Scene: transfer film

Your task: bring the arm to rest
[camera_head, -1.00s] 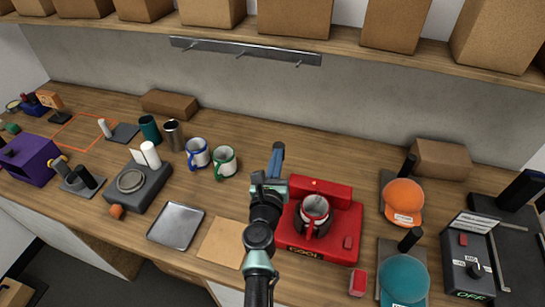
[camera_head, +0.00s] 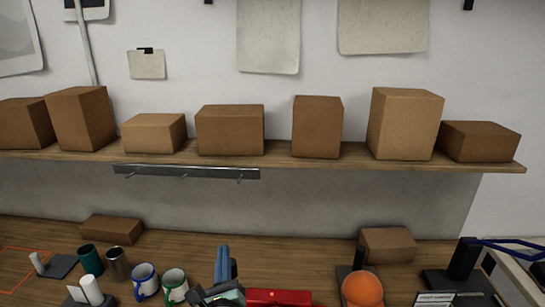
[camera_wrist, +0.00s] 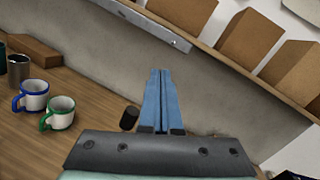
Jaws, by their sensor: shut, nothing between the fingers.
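My gripper (camera_wrist: 157,100) shows in the wrist view with its two blue fingers together and nothing between them. It points toward the grey back wall above the wooden worktop. In the head view my gripper (camera_head: 222,262) is at the bottom middle, just left of a red machine (camera_head: 280,297) that is mostly cut off by the lower edge. The rest of my arm is mostly below the head view.
A shelf (camera_head: 290,163) with several cardboard boxes runs along the wall, with a metal hook rail (camera_head: 186,172) under it. A blue-trimmed mug (camera_head: 144,281) and a green-trimmed mug (camera_head: 174,285) stand left of my gripper. An orange cap (camera_head: 362,288) is at right.

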